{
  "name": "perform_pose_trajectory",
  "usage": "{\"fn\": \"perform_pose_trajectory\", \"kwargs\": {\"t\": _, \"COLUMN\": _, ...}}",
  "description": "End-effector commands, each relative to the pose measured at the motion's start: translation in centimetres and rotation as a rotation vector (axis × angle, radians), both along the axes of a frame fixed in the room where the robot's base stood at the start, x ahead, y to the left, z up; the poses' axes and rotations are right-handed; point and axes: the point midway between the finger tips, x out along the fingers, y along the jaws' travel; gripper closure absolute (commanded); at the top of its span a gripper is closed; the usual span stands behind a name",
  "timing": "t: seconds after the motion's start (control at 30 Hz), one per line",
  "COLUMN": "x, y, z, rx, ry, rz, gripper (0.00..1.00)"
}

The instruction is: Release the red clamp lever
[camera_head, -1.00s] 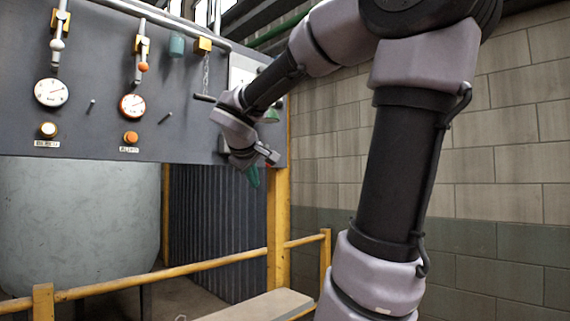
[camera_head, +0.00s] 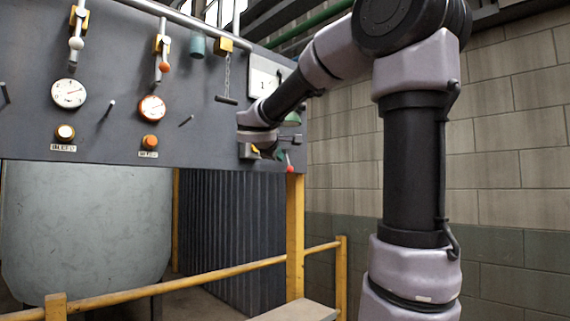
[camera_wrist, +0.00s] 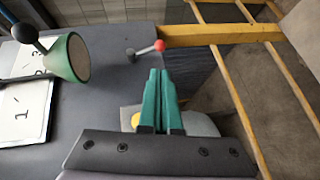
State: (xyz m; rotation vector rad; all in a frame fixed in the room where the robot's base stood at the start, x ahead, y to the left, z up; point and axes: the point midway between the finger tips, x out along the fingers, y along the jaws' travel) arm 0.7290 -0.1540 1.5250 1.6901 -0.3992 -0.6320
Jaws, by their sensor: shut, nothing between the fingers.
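The clamp lever shows in the wrist view as a short grey rod with a red ball end (camera_wrist: 159,45), just beyond my fingertips. In the head view its red end (camera_head: 290,168) shows at the panel's lower right corner, below my wrist. My gripper (camera_wrist: 160,73) has teal fingers that are shut together with nothing between them. Its tips point toward the lever and look apart from it. In the head view my gripper is largely hidden by my wrist, with only a bit of teal (camera_head: 281,155) showing.
A green cone with a black knob (camera_wrist: 66,57) stands left of my fingers, beside white number plates (camera_wrist: 24,108). A grey rounded part with a yellow spot (camera_wrist: 136,121) lies behind the fingers. A yellow post (camera_head: 295,230) and railing (camera_head: 190,277) stand below the panel (camera_head: 215,135).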

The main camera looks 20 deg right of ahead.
Motion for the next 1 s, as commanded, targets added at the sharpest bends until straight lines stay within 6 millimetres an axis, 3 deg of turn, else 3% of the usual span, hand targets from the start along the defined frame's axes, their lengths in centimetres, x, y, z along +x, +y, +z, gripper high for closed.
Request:
{"fn": "perform_pose_trajectory", "kwargs": {"t": 0.6, "x": 9.1, "y": -6.8, "z": -2.3, "rx": 0.0, "ry": 0.003, "rz": -0.002, "gripper": 1.0}}
{"fn": "perform_pose_trajectory", "kwargs": {"t": 1.0, "x": 10.6, "y": -7.9, "z": -2.6, "rx": 0.001, "ry": 0.0, "rz": -0.001, "gripper": 1.0}}
